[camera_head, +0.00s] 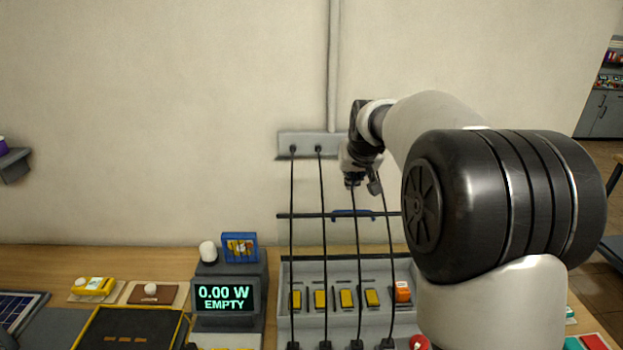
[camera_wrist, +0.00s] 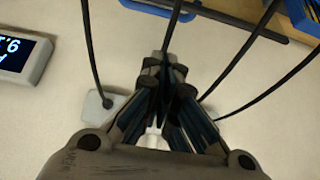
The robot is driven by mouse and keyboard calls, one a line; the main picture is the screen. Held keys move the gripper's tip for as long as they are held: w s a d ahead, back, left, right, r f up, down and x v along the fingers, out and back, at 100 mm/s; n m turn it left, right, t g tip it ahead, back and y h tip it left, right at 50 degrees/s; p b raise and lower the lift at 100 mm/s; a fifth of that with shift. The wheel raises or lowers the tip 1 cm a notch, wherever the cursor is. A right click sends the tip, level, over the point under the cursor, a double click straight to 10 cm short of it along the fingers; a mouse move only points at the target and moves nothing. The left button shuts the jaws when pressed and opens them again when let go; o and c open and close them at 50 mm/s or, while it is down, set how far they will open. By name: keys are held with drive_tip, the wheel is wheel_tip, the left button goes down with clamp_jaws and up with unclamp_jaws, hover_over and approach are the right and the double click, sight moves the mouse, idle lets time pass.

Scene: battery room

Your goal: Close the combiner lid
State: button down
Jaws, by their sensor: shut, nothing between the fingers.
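The combiner (camera_head: 284,310) is an open grey box on the bench, with a row of yellow switches and one orange one inside. Its lid stands raised at the back; a dark edge bar (camera_head: 306,215) and a blue handle (camera_head: 345,214) show, and the panel is hard to make out. The bar also shows at the top of the wrist view (camera_wrist: 235,19), with part of the blue handle (camera_wrist: 158,6). My gripper (camera_head: 353,184) is just above the handle in the head view, shut and empty. Its fingers (camera_wrist: 165,85) meet in the wrist view, apparently apart from the handle.
Several black cables hang from a grey wall bracket (camera_head: 306,140) down past the lid into the box, close around my gripper. A meter (camera_head: 225,296) reading 0.00 W EMPTY stands left of the box. A black tray (camera_head: 125,335) lies farther left. My arm hides the box's right side.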

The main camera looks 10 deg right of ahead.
drive_tip(key=s+d+f+b+x, duration=0.1)
drive_tip(key=b+x, duration=0.1)
drive_tip(key=x, duration=0.9)
drive_tip(key=shift+s+d, duration=0.25)
drive_tip(key=shift+d, duration=0.15)
drive_tip(key=shift+s+f+t+b, duration=0.1)
drive_tip(key=shift+f+t+b, duration=0.15)
drive_tip(key=shift+b, duration=0.4)
drive_tip(key=shift+s+a+r+t+b, duration=0.15)
drive_tip(key=shift+s+t+b, duration=0.1)
drive_tip(key=shift+s+b, duration=0.35)
drive_tip(key=shift+b, duration=0.3)
